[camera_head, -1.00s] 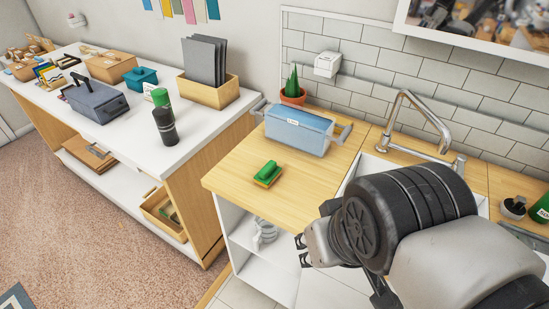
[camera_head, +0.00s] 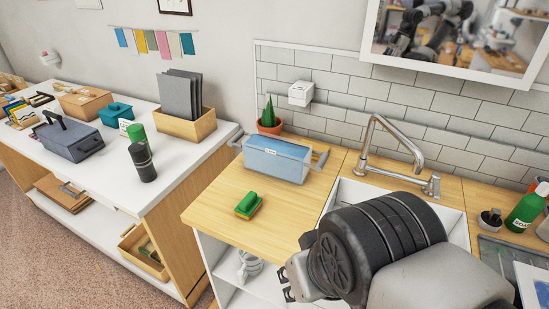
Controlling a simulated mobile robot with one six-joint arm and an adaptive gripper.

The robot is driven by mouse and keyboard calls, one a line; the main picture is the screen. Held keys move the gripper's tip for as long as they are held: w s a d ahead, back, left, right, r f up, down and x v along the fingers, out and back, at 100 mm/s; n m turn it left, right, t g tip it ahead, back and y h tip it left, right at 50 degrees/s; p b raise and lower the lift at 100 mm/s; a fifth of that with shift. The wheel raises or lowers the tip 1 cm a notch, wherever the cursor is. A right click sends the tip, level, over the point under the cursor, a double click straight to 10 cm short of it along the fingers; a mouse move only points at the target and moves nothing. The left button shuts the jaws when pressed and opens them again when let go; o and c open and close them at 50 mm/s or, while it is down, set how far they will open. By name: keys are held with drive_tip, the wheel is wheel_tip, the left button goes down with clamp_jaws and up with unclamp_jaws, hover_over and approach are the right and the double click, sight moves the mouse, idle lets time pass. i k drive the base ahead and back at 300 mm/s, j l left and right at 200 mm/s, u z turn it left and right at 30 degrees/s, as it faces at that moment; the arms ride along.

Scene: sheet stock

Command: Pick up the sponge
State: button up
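The sponge (camera_head: 249,205) is a small green and yellow block lying on the wooden counter (camera_head: 215,222), near its front left part. My gripper (camera_head: 287,285) is at the lower middle, in front of the counter's front edge and to the right of the sponge in the picture. Only small dark finger parts show beside my grey and black wrist. The fingers are too small and partly hidden to tell whether they are open or shut. The gripper is apart from the sponge.
A blue lidded box (camera_head: 277,160) with handles stands behind the sponge, with a potted plant (camera_head: 269,118) behind it. A sink (camera_head: 346,200) with a tall faucet (camera_head: 385,150) is to the right. A white table (camera_head: 105,165) with boxes and a dark bottle (camera_head: 142,160) is at left.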

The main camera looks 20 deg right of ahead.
sight(248, 207)
drive_tip(key=i+j+z, duration=0.6)
drive_tip(key=j, duration=0.15)
drive_tip(key=i+j+z, duration=0.15)
drive_tip(key=j+z, duration=0.15)
drive_tip(key=j, duration=0.1)
